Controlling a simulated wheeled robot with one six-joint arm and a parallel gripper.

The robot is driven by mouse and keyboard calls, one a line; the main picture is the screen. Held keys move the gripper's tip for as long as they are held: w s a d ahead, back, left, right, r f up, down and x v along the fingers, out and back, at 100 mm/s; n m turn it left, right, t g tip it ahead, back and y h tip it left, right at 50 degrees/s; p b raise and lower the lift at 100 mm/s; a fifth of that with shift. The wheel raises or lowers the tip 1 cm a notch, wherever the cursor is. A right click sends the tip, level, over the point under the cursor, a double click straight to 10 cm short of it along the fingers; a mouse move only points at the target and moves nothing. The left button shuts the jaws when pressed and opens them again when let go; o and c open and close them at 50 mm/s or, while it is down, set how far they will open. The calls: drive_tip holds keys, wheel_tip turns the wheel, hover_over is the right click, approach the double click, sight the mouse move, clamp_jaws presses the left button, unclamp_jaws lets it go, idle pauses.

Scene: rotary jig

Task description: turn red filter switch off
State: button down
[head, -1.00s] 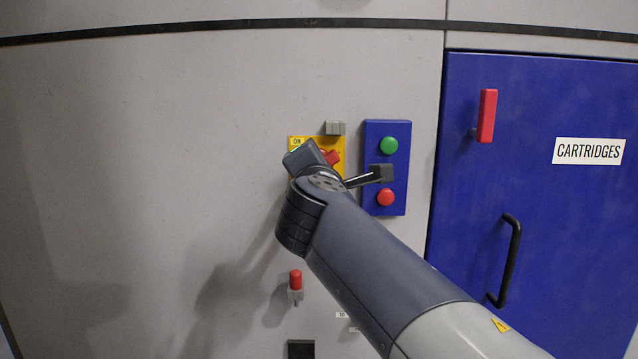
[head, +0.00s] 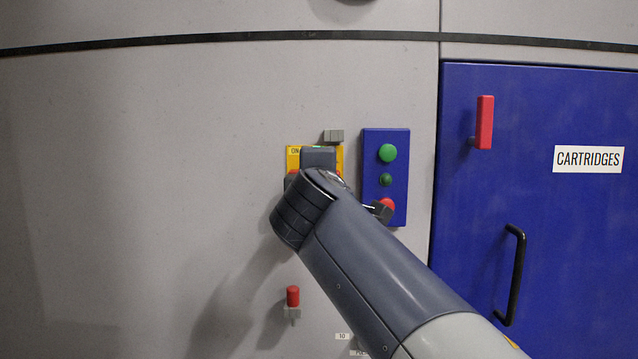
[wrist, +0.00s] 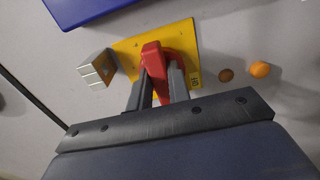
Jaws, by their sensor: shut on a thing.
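The red filter switch (wrist: 152,58) is a red knob on a yellow plate. It shows in the wrist view between the two fingers of my gripper (wrist: 160,85), which is shut on it. My wrist and arm cover most of the plate and nearly all of the knob there.
Right of the plate is a blue panel (head: 400,170) with green and red buttons. A grey block (head: 334,136) sits above the plate. A red-tipped toggle (head: 292,297) is below. A blue cartridges door (head: 560,250) with a black handle (head: 518,270) is at right.

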drive_tip(key=shift+f, duration=0.1)
drive_tip(key=c, duration=1.3)
unclamp_jaws()
drive_tip(key=s, duration=0.5)
drive_tip(key=s+b, duration=0.1)
drive_tip(key=s, duration=0.4)
drive_tip(key=shift+s+a, duration=0.2)
drive_tip(key=shift+s, duration=0.2)
drive_tip(key=shift+w, duration=0.1)
drive_tip(key=w, duration=0.5)
drive_tip(key=w+p, duration=0.1)
drive_tip(key=w, duration=0.4)
drive_tip(key=shift+w+d, duration=0.2)
drive_tip(key=shift+w, duration=0.1)
